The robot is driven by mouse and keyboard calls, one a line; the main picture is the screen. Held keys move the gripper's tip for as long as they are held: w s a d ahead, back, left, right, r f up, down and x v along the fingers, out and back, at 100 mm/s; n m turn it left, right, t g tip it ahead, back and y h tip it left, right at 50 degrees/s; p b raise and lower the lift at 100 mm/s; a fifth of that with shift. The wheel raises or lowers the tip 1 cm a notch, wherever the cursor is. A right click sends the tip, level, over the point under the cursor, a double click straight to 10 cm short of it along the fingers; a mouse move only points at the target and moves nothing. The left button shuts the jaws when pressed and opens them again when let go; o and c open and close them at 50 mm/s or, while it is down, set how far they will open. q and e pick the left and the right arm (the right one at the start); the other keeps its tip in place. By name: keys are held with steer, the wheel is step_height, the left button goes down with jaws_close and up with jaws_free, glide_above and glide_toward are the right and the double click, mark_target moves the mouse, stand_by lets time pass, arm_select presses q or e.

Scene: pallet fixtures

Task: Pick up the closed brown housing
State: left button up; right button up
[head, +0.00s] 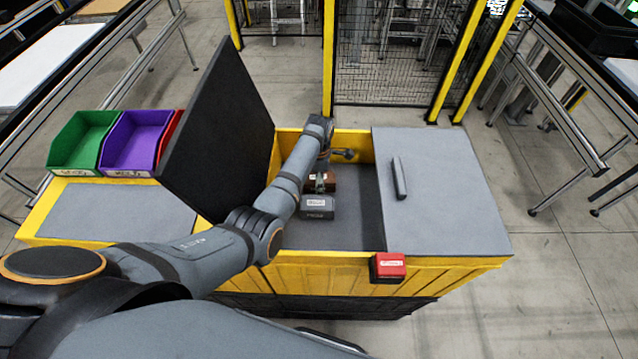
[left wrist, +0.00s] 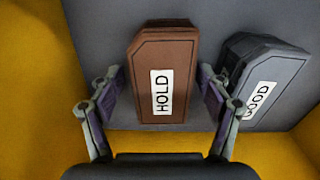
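The closed brown housing (left wrist: 162,45), labelled HOLD, lies on the grey floor of the yellow bin, label facing the left wrist camera. In the head view the brown housing (head: 331,184) is partly covered by my left arm. My left gripper (left wrist: 160,97) is open, with one finger on each side of the housing's label end. Gaps show between both finger pads and the housing. I cannot tell how far down the fingers reach. In the head view the left gripper (head: 320,182) is small, over the housing. My right gripper is not in view.
A grey housing (left wrist: 262,85) labelled GOOD lies close beside the right finger; it also shows in the head view (head: 317,208). The yellow bin wall (left wrist: 35,90) is near. A raised black lid (head: 222,130) stands left. A grey cover (head: 440,190) lies right, and a red box (head: 388,267) hangs in front.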

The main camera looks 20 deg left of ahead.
arm_select(q)
steer(key=shift+s+d+r, duration=0.1)
steer(key=shift+s+r, duration=0.05)
steer(key=c, duration=1.3)
steer(key=shift+c, duration=0.2)
step_height(320, 180, up, 11)
steer(key=shift+f+b, duration=0.2)
steer(key=shift+b, duration=0.95)
step_height(320, 180, up, 7)
steer(key=p, duration=0.4)
steer(key=shift+r, duration=0.2)
